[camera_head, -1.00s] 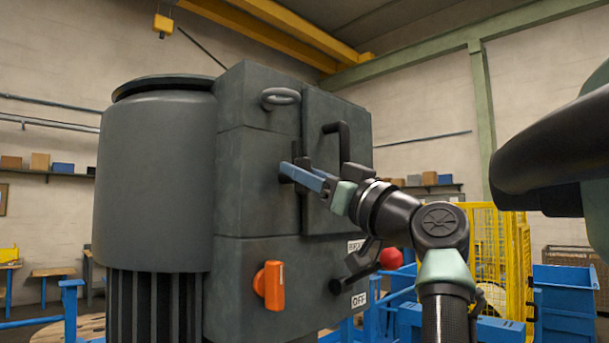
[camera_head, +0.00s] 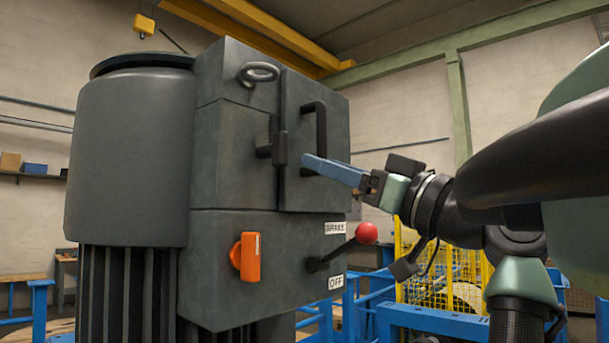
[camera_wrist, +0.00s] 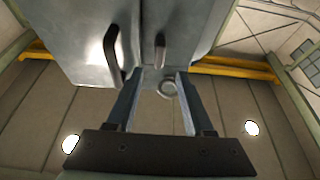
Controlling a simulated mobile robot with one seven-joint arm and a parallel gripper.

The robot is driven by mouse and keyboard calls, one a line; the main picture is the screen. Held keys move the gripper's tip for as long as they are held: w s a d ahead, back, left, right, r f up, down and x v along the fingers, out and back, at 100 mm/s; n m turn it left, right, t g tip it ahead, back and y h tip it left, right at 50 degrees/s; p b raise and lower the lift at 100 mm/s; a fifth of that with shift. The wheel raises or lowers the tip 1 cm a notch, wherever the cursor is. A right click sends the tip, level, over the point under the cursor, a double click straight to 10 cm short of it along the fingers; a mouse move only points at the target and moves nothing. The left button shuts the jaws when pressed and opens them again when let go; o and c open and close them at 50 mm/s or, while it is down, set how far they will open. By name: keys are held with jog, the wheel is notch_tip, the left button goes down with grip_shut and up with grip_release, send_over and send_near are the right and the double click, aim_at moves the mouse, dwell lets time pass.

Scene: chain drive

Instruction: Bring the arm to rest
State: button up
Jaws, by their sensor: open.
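My gripper (camera_head: 307,164) is open and empty. In the head view its blue fingers point left, in front of the dark grey housing's door panel (camera_head: 338,180). I cannot tell the exact gap to the panel. In the wrist view both fingers (camera_wrist: 160,76) are spread with nothing between them. A black door handle (camera_head: 321,130) stands upright just above the fingertips. A dark latch handle (camera_head: 281,149) sits left of them, apart from them. Both handles also show ahead of the fingers in the wrist view. The door panel looks shut.
An orange rotary switch (camera_head: 250,257) and a red-knobbed lever (camera_head: 367,233) sit low on the housing, near BRAKE and OFF labels. A ring (camera_head: 258,73) is near its top. A yellow mesh fence (camera_head: 440,275) and blue rails (camera_head: 430,318) stand behind my arm.

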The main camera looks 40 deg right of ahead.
jog(key=shift+v, duration=1.05)
